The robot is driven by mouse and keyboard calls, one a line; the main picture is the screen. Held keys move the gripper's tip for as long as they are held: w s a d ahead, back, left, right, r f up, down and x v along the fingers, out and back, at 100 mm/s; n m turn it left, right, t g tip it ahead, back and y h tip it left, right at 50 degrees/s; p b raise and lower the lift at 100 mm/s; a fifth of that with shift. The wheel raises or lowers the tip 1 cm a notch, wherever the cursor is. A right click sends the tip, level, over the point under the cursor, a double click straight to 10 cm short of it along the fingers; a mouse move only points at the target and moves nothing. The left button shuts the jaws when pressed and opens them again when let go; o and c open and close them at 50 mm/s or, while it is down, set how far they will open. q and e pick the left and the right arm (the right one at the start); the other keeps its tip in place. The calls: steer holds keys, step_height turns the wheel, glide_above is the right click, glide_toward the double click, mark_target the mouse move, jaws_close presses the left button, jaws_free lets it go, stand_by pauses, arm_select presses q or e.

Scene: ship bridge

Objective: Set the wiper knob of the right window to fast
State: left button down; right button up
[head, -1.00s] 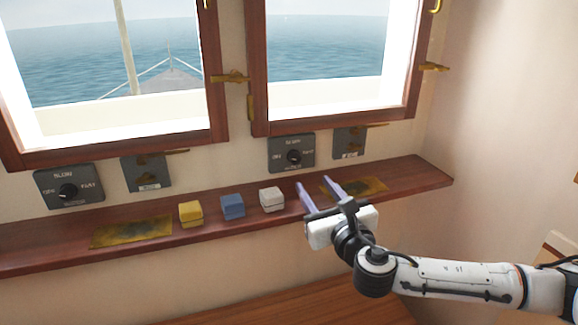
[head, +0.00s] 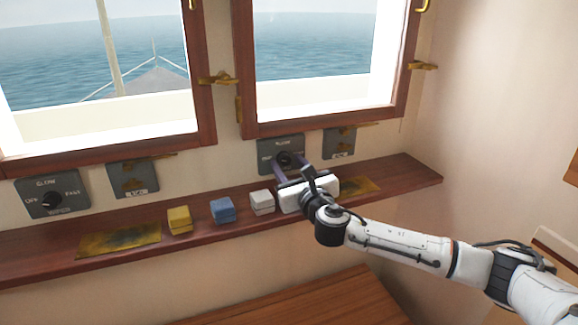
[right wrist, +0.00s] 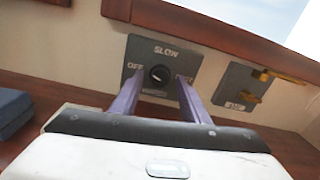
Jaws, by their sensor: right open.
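The wiper knob of the right window (head: 284,158) is a round black knob on a dark grey panel (head: 266,148) under the right window. In the right wrist view the knob (right wrist: 158,74) sits below the word SLOW, with OFF to its left; the label at its right is hidden by a finger. Its white mark looks to point down and right, but is small. My right gripper (head: 290,164) is open, its two purple fingers on either side of the knob; I cannot tell whether they touch it. My left gripper is not in view.
A wooden shelf (head: 400,180) runs under the panels. Yellow (head: 179,221), blue (head: 222,211) and white (head: 262,202) boxes stand on it left of my gripper. A switch panel (head: 339,143) with brass levers is just right. Another wiper panel (head: 70,188) is under the left window.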

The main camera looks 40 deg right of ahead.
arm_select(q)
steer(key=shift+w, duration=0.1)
arm_select(e)
steer(key=shift+c, duration=1.4)
jaws_close()
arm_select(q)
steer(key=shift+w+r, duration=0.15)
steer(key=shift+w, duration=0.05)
